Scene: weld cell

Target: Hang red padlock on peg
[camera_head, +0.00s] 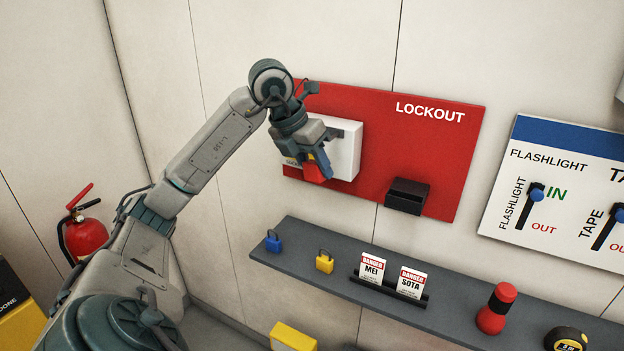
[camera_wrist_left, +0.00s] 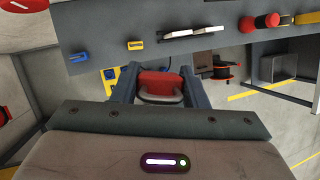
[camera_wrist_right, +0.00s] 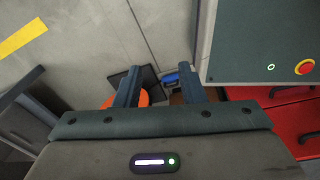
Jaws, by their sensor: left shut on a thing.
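The red padlock (camera_head: 315,172) is held in my left gripper (camera_head: 319,155), in front of the white box (camera_head: 347,152) on the red LOCKOUT board (camera_head: 430,140). In the left wrist view the red padlock body (camera_wrist_left: 160,84) sits between the two fingers, with its grey shackle (camera_wrist_left: 160,97) toward the palm. I cannot make out a peg; my gripper and arm cover part of the white box. My right gripper (camera_wrist_right: 157,82) shows only in the right wrist view, its fingers apart with nothing held between them.
Below the board, a grey shelf (camera_head: 330,277) carries a blue padlock (camera_head: 273,241), a yellow padlock (camera_head: 325,262), DANGER tags (camera_head: 372,268), a red flashlight (camera_head: 496,309) and a tape measure (camera_head: 566,339). A black box (camera_head: 407,195) is on the board's lower right.

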